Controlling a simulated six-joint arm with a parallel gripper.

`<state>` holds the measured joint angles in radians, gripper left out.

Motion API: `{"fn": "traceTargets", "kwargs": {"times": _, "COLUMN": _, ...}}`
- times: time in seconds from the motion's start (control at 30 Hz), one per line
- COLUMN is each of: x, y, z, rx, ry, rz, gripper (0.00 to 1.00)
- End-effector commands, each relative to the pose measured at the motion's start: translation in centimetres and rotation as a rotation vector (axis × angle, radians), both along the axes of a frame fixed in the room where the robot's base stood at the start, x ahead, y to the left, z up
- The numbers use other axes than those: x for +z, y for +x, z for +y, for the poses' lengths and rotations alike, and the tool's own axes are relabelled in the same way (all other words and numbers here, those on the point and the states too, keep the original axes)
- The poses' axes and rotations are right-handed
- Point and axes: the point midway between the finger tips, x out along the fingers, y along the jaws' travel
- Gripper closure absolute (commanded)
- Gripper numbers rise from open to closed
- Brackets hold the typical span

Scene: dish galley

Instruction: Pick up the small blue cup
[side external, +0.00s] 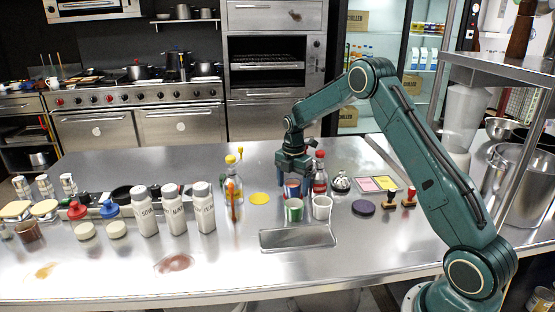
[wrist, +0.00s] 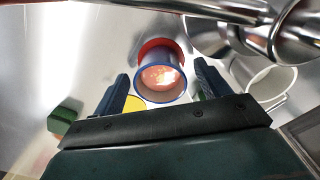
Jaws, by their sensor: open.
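The small blue cup (wrist: 160,95) shows in the wrist view with its blue rim facing me and a reddish, shiny inside. It lies between the two fingers of my gripper (wrist: 161,72), which are apart, with a gap on each side of the cup. In the side external view my gripper (side external: 293,181) points down over the counter, and the blue cup (side external: 292,190) is partly hidden between and behind its fingers. Whether a finger touches the cup cannot be told there.
A red-capped bottle (side external: 320,180) is close at right. A red rounded thing (wrist: 158,45) adjoins the blue cup. A metal tray (side external: 298,238) lies nearer the front edge.

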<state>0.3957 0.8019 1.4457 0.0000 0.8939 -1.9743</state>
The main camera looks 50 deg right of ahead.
Motion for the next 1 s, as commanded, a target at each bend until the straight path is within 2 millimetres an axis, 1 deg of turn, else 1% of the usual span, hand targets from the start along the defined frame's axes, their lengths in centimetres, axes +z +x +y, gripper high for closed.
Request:
{"fn": "traceTargets", "kwargs": {"times": 0.3, "x": 0.02, "y": 0.00, "z": 0.00, "rx": 0.000, "ry": 0.000, "rz": 0.000, "gripper": 0.25}}
{"fn": "traceTargets", "kwargs": {"times": 0.37, "x": 0.02, "y": 0.00, "z": 0.00, "rx": 0.000, "ry": 0.000, "rz": 0.000, "gripper": 0.36}}
{"fn": "traceTargets", "kwargs": {"times": 0.5, "x": 0.03, "y": 0.00, "z": 0.00, "rx": 0.000, "ry": 0.000, "rz": 0.000, "gripper": 0.64}}
{"fn": "traceTargets", "kwargs": {"times": 0.57, "x": 0.03, "y": 0.00, "z": 0.00, "rx": 0.000, "ry": 0.000, "rz": 0.000, "gripper": 0.75}}
{"fn": "traceTargets", "kwargs": {"times": 0.6, "x": 0.06, "y": 0.01, "z": -0.01, "rx": 0.000, "ry": 0.000, "rz": -0.001, "gripper": 0.79}}
{"fn": "traceTargets", "kwargs": {"times": 1.0, "x": 0.15, "y": 0.02, "z": -0.01, "rx": 0.000, "ry": 0.000, "rz": -0.001, "gripper": 0.79}}
